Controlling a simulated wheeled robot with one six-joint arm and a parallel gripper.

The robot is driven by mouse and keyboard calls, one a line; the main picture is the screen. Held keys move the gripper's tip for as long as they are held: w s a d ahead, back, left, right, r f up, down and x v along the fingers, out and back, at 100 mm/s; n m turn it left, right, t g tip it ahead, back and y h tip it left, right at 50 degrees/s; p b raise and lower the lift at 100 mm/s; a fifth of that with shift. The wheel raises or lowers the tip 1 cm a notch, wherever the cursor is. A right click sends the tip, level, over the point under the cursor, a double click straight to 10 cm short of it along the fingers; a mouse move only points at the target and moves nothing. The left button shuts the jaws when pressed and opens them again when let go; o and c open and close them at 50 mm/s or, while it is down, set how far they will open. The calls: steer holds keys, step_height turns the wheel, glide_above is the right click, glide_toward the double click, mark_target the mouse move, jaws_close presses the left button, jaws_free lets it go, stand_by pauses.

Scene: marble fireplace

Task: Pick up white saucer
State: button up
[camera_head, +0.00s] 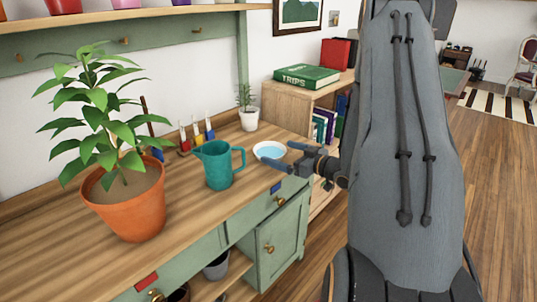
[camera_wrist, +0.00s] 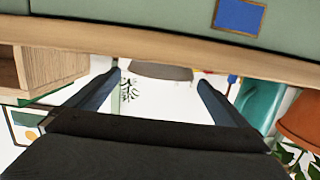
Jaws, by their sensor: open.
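The white saucer (camera_head: 269,150), pale blue inside, lies on the wooden worktop near its front right edge, right of the teal jug. My gripper (camera_head: 283,155) is open and empty at the front edge of the worktop, its fingers pointing at the saucer. In the wrist view, which looks upside down, a shaded grey-brown rim, likely the saucer (camera_wrist: 160,71), shows between the two spread fingertips (camera_wrist: 159,80). I cannot tell whether the fingers touch it.
The teal jug (camera_head: 219,165) stands close to the saucer's left. A large potted plant (camera_head: 125,200) is further left. A small plant (camera_head: 248,112) in a white pot stands behind. A bookshelf (camera_head: 300,92) with books is at the right. The green cabinet (camera_head: 280,240) is below.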

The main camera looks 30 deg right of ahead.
mark_target(259, 146)
steer(key=x, duration=0.6)
steer(key=shift+a+f+p, duration=0.15)
steer(key=shift+f+p, duration=0.1)
steer(key=shift+p, duration=0.1)
steer(key=c, duration=0.9)
steer(key=shift+c, duration=0.2)
steer(key=shift+r, duration=0.1)
